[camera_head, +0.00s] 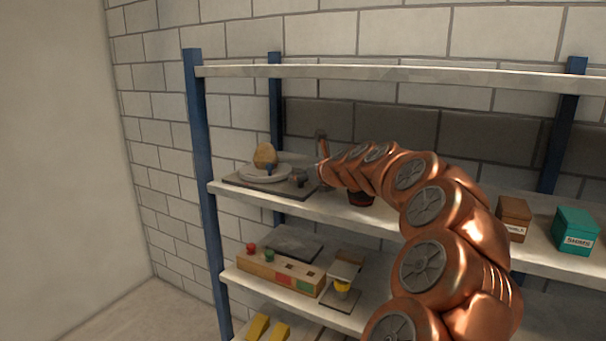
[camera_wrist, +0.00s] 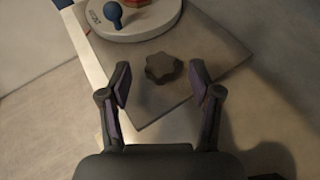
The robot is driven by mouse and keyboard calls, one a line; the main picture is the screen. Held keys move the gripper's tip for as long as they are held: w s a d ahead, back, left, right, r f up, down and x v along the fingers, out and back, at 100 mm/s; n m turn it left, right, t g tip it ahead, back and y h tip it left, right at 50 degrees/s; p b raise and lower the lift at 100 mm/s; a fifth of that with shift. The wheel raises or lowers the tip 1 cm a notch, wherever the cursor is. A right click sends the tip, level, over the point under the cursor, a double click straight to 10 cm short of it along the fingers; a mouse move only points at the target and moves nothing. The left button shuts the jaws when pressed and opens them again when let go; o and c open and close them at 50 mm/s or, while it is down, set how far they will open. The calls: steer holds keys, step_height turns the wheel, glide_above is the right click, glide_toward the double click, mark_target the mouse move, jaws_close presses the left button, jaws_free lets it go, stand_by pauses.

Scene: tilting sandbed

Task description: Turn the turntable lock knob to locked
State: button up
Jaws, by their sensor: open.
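The turntable (camera_head: 262,172) is a pale round disc on a grey base plate on the middle shelf at the left; it also shows at the top of the wrist view (camera_wrist: 140,25) with a blue peg (camera_wrist: 113,15) and the word FRONT on its rim. The lock knob (camera_wrist: 162,67) is dark and lobed and stands on the base plate (camera_wrist: 215,50) just in front of the disc. In the wrist view my gripper (camera_wrist: 160,82) is open, one finger on each side of the knob's near edge, with gaps on both sides. In the head view the knob (camera_head: 299,176) sits just left of my gripper.
A tan rounded object (camera_head: 265,155) stands on the turntable. A dark reddish pot (camera_head: 361,198) is on the same shelf behind my arm. A brown box (camera_head: 513,218) and a teal box (camera_head: 575,231) stand further right. The upper shelf (camera_head: 400,73) runs above; a wooden block tray (camera_head: 280,272) is below.

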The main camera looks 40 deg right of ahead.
steer(key=shift+x, duration=0.9)
steer(key=shift+c, duration=0.4)
steer(key=c, duration=1.1)
steer(key=shift+o, duration=0.2)
